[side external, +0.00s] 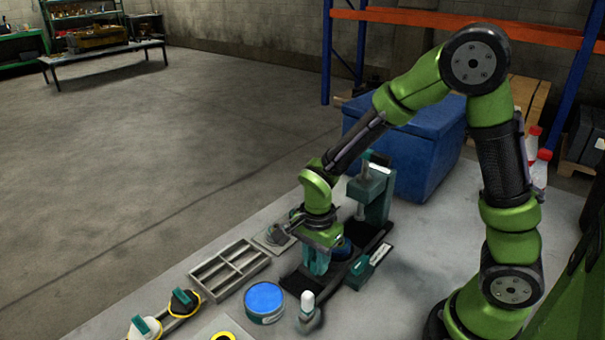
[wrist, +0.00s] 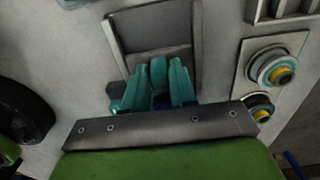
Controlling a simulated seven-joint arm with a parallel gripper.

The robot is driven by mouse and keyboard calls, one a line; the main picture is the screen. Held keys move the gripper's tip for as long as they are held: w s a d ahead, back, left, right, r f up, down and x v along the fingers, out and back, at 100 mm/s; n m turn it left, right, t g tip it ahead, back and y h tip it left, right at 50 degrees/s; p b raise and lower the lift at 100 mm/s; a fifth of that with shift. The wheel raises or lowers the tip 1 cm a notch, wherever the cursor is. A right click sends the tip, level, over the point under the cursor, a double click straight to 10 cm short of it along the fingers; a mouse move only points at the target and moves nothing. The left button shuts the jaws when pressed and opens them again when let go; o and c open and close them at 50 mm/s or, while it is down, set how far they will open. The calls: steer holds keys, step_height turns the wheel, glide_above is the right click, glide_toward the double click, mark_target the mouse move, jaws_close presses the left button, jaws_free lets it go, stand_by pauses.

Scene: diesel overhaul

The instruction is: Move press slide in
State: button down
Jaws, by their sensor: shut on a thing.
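The teal press (side external: 372,192) stands upright on the bench, just behind my gripper. Its dark slide (side external: 296,283) sticks out in front of the press, low on the bench, and also shows as a dark plate between grey rails in the wrist view (wrist: 153,25). My gripper (side external: 317,264) points down over the slide. In the wrist view my gripper (wrist: 157,88) has its teal fingers shut on both sides of a teal handle (wrist: 158,70) at the slide's edge.
A grey divided tray (side external: 229,270) and a blue round tin (side external: 264,300) lie left of the slide. A white-topped bottle (side external: 307,306) stands close in front. A large blue bin (side external: 410,150) stands behind the press. Yellow-ringed parts (side external: 184,301) lie at the front left.

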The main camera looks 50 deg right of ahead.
steer(key=shift+d, duration=2.25)
steer(key=shift+d, duration=2)
steer(key=c, duration=1)
jaws_free()
steer(key=shift+a, duration=0.1)
steer(key=shift+c, duration=0.2)
steer(key=shift+r, duration=2.75)
steer(key=shift+r, duration=2)
